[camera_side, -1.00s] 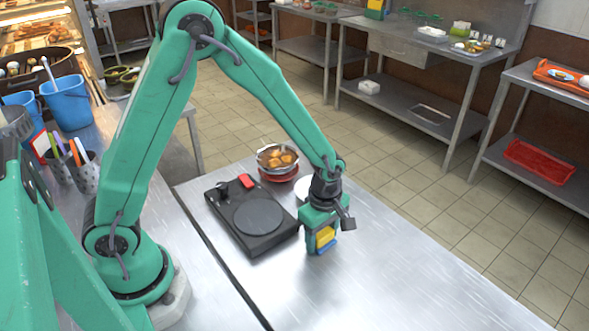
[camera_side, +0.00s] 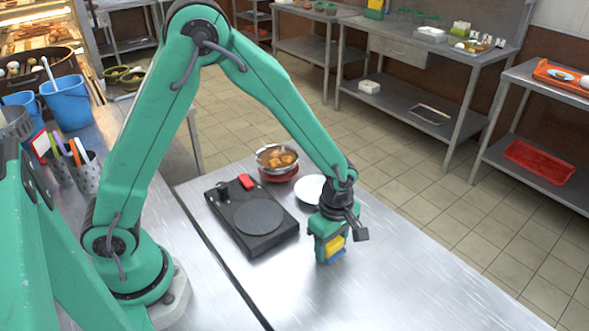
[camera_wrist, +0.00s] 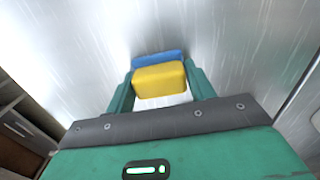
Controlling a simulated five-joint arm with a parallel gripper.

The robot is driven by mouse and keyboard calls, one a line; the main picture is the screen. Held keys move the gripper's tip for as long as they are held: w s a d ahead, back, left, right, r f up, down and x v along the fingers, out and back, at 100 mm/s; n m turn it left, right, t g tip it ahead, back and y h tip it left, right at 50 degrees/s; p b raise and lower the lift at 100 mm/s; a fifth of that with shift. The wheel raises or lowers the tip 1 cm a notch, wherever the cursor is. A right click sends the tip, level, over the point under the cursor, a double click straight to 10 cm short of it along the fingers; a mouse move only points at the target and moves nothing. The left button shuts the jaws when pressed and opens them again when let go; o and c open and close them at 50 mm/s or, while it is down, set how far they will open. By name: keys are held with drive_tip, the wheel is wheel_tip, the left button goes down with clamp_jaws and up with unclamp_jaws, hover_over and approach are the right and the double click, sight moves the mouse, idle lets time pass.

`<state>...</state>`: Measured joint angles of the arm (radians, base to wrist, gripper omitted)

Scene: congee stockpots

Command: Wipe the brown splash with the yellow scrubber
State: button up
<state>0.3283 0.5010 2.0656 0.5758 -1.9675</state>
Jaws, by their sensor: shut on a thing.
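My gripper (camera_side: 331,254) is shut on the yellow scrubber (camera_side: 334,246), which has a blue layer on its lower side. In the wrist view the scrubber (camera_wrist: 160,80) sits between the two green fingers of my gripper (camera_wrist: 160,88), with its blue part beyond the yellow. The scrubber is at or just above the steel table (camera_side: 420,285); I cannot tell whether it touches. No brown splash shows on the visible table in either view; it may be hidden by the scrubber or my gripper.
A black hot plate (camera_side: 252,215) with a red part stands left of my gripper. A white plate (camera_side: 309,190) lies just behind it. A pot of brown food (camera_side: 276,162) stands farther back. The table is clear to the right and front.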

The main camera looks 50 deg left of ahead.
sight(343, 265)
drive_tip(key=shift+d, duration=2)
drive_tip(key=shift+d+r, duration=0.15)
wheel_tip(343, 265, up, 8)
drive_tip(key=shift+s, duration=0.15)
